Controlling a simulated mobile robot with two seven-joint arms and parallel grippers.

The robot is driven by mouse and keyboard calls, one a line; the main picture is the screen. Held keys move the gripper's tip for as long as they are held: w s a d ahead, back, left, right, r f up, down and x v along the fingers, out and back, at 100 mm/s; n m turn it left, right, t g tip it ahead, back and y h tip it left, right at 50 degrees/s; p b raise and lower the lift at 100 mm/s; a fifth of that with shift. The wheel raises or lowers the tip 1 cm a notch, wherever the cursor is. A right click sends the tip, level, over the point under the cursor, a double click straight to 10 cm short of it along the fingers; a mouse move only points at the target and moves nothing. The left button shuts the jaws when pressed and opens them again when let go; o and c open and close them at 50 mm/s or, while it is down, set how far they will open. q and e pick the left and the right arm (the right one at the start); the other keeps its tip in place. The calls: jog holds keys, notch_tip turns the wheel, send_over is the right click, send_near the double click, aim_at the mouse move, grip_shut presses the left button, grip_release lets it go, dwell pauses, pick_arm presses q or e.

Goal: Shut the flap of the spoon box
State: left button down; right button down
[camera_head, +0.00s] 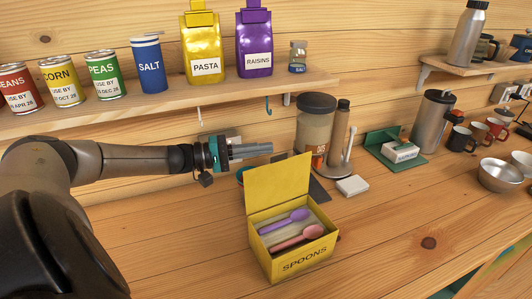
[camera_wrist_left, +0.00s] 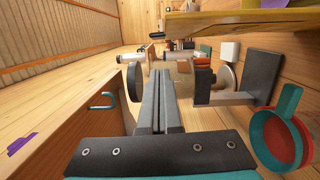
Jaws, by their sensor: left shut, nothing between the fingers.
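The yellow spoon box (camera_head: 304,263), marked SPOONS, stands on the wooden counter. Its yellow flap (camera_head: 278,187) is up, standing roughly upright at the back of the box. A purple spoon (camera_head: 285,221) and a pink spoon (camera_head: 299,238) lie inside. My left gripper (camera_head: 270,148) is shut and empty, pointing right, near the flap's top edge in the picture and apparently behind it. Whether it touches the flap cannot be told. My right gripper is not in view.
A lidded jar (camera_head: 315,130) and a brown bottle (camera_head: 339,132) stand behind the box. A white block (camera_head: 352,186) lies right of it. A wooden shelf (camera_head: 215,103) with cans and bags overhangs my left arm.

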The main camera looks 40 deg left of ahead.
pick_arm(q)
jog(key=d, duration=0.1)
jog(key=s+d+p, duration=0.1)
jog(key=shift+s+d+r, duration=0.1)
jog(key=shift+d+r, duration=0.05)
jog(key=shift+d, duration=0.2)
jog(key=shift+p, duration=0.3)
